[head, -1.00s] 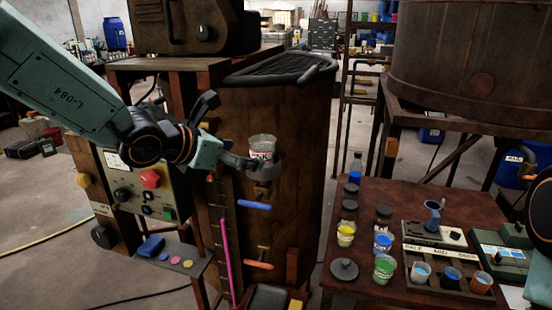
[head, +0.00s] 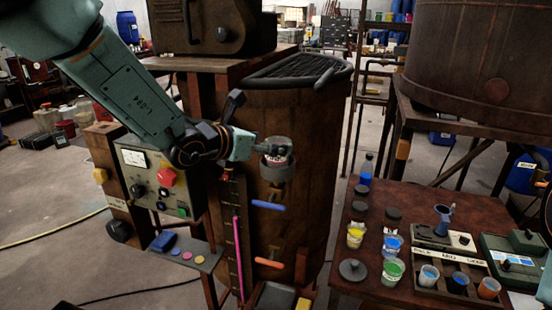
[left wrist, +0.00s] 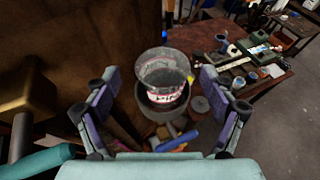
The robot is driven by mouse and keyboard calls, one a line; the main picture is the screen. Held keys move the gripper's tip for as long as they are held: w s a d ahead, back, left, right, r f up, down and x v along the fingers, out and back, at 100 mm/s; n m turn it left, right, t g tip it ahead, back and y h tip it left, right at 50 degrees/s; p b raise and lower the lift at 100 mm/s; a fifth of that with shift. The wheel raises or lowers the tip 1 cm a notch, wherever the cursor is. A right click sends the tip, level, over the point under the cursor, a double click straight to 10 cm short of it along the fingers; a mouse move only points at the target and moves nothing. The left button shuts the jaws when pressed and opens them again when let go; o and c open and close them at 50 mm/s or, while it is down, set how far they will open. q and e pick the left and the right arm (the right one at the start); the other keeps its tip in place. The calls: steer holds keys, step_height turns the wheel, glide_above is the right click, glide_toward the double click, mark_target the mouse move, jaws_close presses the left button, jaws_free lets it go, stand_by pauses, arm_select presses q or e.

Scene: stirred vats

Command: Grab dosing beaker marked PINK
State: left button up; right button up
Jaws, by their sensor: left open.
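In the left wrist view the fingers of my left gripper (left wrist: 160,80) stand apart on both sides, with visible gaps to the beaker. My right gripper is not in view.
The brown vat (head: 305,125) stands right behind the holder. Blue (head: 268,206) and orange (head: 269,263) handles stick out below. A control panel (head: 160,180) is at the left. A table (head: 345,280) at the right holds several colored beakers and a rack.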

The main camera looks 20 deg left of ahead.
arm_select(q)
steer(key=shift+p+x, duration=0.35)
steer(key=shift+x, duration=1.5)
steer(key=shift+s+a+r, duration=0.1)
steer(key=shift+s+r, duration=0.05)
steer(key=shift+s, duration=0.15)
steer(key=shift+c, duration=2)
steer(key=shift+w+d, duration=0.2)
steer(key=shift+d, duration=0.05)
steer(key=c, duration=0.4)
steer(key=shift+s+a, duration=0.2)
steer(key=c, duration=0.6)
steer(key=shift+w+d, duration=0.1)
steer(key=shift+c, duration=1)
